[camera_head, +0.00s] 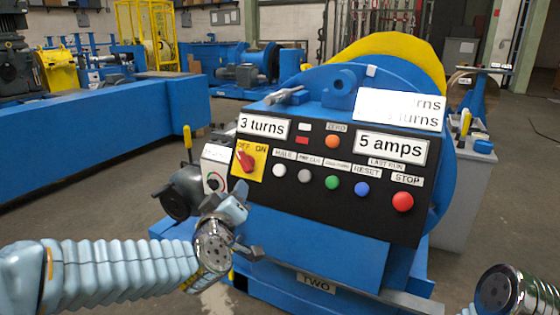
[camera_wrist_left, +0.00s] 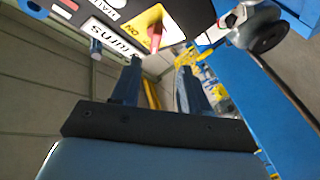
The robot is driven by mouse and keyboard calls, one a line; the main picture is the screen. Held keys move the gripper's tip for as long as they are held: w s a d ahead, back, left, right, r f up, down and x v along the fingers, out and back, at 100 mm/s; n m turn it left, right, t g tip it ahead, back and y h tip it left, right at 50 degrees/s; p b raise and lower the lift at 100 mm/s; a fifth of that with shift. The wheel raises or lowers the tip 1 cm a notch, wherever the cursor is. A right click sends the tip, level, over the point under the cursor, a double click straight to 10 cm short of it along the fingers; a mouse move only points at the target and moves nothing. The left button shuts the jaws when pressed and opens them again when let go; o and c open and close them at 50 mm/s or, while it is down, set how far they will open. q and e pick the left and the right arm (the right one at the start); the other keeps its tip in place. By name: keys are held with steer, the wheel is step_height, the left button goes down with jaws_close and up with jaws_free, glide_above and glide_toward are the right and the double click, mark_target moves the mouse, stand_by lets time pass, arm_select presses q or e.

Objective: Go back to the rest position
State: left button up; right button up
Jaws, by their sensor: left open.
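My left gripper (camera_head: 248,222) is in front of the lower left part of the black control panel (camera_head: 310,200) in the head view. In the left wrist view, its two dark fingers (camera_wrist_left: 159,72) stand apart with nothing between them. The panel's yellow OFF/ON switch with a red knob (camera_head: 245,160) is just above and beyond the gripper; in the wrist view the knob (camera_wrist_left: 155,38) shows beyond the fingertips, apart from them. Part of my right arm (camera_head: 503,290) shows at the bottom right, but its gripper is out of the picture.
The panel is on a big blue machine (camera_head: 385,270) with a yellow-topped wheel. A long blue beam (camera_head: 100,130) lies to the left.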

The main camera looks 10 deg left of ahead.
arm_select(q)
steer(key=s+d+f+m+g+h+p, duration=0.15)
steer(key=f+g, duration=0.25)
steer(key=f, duration=0.8)
steer(key=d+f+m+g+h+p, duration=0.2)
steer(key=f+m+g+p, duration=0.1)
steer(key=f, duration=0.9)
steer(key=s+d+f+m+g+h+p, duration=0.1)
steer(key=s+f+g+p, duration=0.1)
steer(key=s+f+g, duration=0.3)
steer(key=s+d+f+m+g+h+p, duration=0.1)
steer(key=s+f+g, duration=0.3)
steer(key=s+f, duration=0.9)
steer(key=s+d+p, duration=0.1)
steer(key=s, duration=0.3)
steer(key=shift+s+f+g, duration=0.2)
steer(key=shift+g, duration=0.2)
